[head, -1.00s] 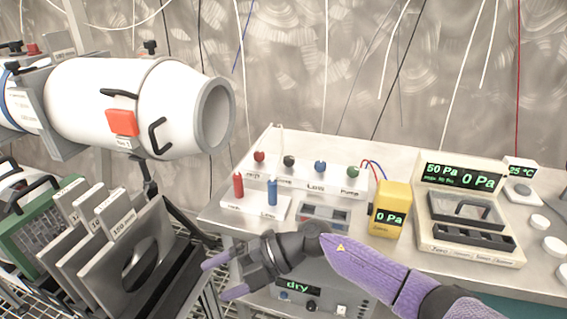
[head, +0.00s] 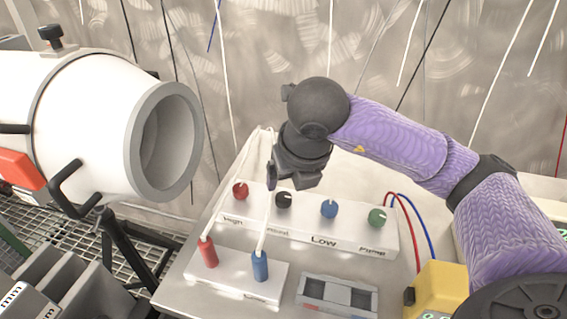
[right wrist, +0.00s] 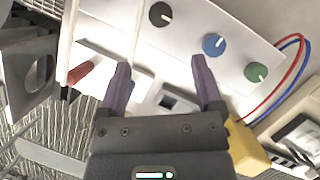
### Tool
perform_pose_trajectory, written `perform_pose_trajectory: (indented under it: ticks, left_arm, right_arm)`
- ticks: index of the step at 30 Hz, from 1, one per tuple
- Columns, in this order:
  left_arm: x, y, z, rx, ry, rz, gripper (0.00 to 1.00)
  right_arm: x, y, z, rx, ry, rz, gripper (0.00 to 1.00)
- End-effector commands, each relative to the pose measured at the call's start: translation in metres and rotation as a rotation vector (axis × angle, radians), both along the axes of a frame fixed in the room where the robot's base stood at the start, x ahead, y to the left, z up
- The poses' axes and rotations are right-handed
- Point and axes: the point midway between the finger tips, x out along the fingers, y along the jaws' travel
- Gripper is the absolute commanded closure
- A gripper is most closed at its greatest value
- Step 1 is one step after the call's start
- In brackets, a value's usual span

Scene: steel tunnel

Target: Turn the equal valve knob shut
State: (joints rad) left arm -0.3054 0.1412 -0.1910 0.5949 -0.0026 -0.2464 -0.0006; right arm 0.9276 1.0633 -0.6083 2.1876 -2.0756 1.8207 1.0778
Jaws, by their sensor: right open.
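The manifold box (head: 343,236) carries a row of knobs: red, black, blue and green. The black knob (head: 283,200) with a white pointer line is second from left, between the knobs labelled High and Low; its label is partly covered by a white tube. In the right wrist view the black knob (right wrist: 160,14) is at the top, beyond the fingertips. My right gripper (head: 275,180) is above and just behind the black knob in the head view, pointing down. Its two purple fingers (right wrist: 160,64) are apart with nothing held. My left gripper is not in view.
White tubes run to the red plug (head: 208,252) and blue plug (head: 260,266) on a low block in front. The blue knob (head: 329,208) is close to the right. A yellow meter (head: 440,285) stands at right, and a large white cylinder (head: 85,120) at left.

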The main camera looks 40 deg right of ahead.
Motion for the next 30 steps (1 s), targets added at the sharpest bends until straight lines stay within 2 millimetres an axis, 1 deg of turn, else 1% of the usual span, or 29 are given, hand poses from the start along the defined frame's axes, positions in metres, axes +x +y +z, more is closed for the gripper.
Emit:
perform_pose_trajectory:
  ticks: [2,4,5,9,12,15,19,26,29,30]
  left_arm:
    - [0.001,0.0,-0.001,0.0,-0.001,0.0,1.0]
    - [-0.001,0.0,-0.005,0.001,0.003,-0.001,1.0]
    - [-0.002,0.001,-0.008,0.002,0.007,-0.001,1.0]
    - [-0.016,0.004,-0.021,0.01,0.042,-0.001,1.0]
    - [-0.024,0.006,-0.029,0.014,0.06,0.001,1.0]
    - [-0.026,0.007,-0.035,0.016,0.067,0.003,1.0]
    - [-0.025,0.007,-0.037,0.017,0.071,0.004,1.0]
    - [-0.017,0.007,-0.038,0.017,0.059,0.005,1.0]
    - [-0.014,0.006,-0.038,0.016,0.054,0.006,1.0]
    - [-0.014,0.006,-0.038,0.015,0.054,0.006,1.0]
  right_arm:
    - [0.0,-0.001,-0.001,-0.003,-0.001,-0.001,0.16]
    - [0.003,-0.001,-0.009,-0.003,0.002,-0.002,0.16]
    - [0.004,-0.002,-0.015,-0.004,0.003,-0.003,0.16]
    - [0.017,-0.005,-0.05,-0.003,0.006,-0.002,0.16]
    - [0.025,-0.007,-0.07,-0.002,0.005,-0.002,0.16]
    - [0.032,-0.009,-0.085,-0.002,0.004,0.0,0.16]
    - [0.035,-0.01,-0.093,-0.004,0.002,-0.001,0.16]
    - [0.036,-0.01,-0.092,-0.004,-0.001,0.001,0.16]
    - [0.036,-0.01,-0.092,-0.003,0.0,0.0,0.35]
    - [0.036,-0.01,-0.092,-0.002,0.0,0.0,0.43]
